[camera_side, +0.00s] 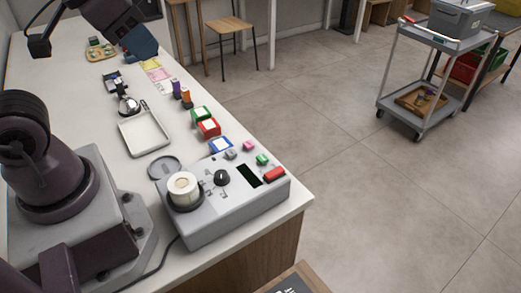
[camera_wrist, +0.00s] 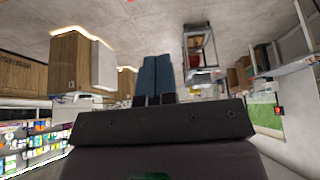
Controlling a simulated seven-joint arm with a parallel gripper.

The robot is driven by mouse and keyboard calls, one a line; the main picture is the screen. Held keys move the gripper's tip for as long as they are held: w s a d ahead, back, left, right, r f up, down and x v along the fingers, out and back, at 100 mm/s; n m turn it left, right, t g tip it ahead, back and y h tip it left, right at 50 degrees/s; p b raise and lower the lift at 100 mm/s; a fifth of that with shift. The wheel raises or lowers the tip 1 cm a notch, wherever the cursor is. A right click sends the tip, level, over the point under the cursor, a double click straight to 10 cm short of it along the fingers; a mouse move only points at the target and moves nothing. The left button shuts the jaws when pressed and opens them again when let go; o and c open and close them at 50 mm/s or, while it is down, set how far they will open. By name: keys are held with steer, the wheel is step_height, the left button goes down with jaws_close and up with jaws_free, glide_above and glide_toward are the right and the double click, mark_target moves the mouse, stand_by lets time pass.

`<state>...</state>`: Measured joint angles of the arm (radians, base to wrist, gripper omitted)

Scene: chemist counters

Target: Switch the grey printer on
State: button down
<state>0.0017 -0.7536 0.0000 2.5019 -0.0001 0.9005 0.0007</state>
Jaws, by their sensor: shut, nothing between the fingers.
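A grey boxy machine (camera_side: 228,208) sits at the near end of the counter. It has a white roll-like cylinder (camera_side: 183,187) on a dark round base, a black knob (camera_side: 221,178), a dark display (camera_side: 249,175), and small green and pink buttons. A red switch-like block (camera_side: 274,174) is at its right corner. I cannot tell for certain that this is the printer, nor whether it is on. My gripper (camera_side: 146,52) is high over the far part of the counter, well away from the machine. Its blue fingers are shut and empty in the wrist view (camera_wrist: 156,60).
A white tray (camera_side: 144,132) and several small coloured boxes lie on the counter (camera_side: 70,77) between my gripper and the machine. A dark cable runs from the machine's left. A trolley (camera_side: 408,90) bearing a grey box (camera_side: 457,18) stands across the open floor.

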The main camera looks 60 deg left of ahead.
steer(key=m+g, duration=0.6)
steer(key=m, duration=1.1)
glide_above(269, 175)
step_height(269, 175, down, 13)
steer(key=shift+r+m, duration=0.2)
steer(key=shift+m, duration=0.3)
step_height(269, 175, down, 14)
steer(key=shift+f, duration=0.1)
